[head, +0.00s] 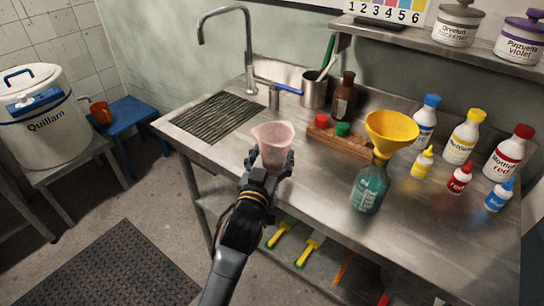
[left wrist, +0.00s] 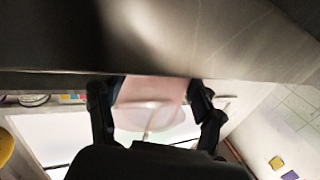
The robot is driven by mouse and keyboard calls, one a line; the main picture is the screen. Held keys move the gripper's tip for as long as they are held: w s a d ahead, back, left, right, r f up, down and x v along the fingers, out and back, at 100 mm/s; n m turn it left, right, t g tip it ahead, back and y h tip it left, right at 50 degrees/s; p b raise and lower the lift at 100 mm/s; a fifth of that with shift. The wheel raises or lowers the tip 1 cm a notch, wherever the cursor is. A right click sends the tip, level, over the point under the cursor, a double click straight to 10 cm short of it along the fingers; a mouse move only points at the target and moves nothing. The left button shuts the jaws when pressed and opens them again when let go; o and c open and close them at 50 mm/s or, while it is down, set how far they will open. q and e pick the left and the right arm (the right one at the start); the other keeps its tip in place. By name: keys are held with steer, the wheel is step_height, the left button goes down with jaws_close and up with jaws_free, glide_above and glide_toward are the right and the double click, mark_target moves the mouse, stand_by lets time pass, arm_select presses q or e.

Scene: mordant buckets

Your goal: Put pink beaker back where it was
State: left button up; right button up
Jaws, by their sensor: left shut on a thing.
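The pink beaker (head: 275,143) is translucent, with a spout at its left rim. It is upright at the front edge of the steel counter in the head view. My left gripper (head: 271,160) is shut on the beaker, its fingers on either side of the lower part. In the left wrist view the beaker (left wrist: 152,108) shows between the two fingers of the gripper (left wrist: 155,105). Whether its base touches the counter is hidden by the gripper. My right gripper is not in view.
The steel counter (head: 300,204) has clear space right of the beaker. A green bottle (head: 369,190) with a yellow funnel (head: 391,130) stands to the right. Behind are a wooden rack (head: 340,141) and a brown bottle (head: 344,98). Several dye bottles stand far right. A drain grid (head: 216,119) lies left.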

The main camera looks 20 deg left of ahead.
arm_select(q)
steer(key=o, duration=1)
steer(key=shift+f, duration=0.15)
steer(key=o, duration=0.4)
steer(key=shift+o, duration=0.2)
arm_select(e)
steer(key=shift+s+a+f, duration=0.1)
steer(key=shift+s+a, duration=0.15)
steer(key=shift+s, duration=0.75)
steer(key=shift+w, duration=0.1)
arm_select(q)
steer(key=shift+r, duration=0.25)
steer(key=s+b, duration=0.1)
steer(key=s, duration=1.1)
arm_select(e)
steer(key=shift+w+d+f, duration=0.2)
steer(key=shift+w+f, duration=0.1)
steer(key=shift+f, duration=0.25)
arm_select(q)
steer(key=shift+d+f, duration=0.1)
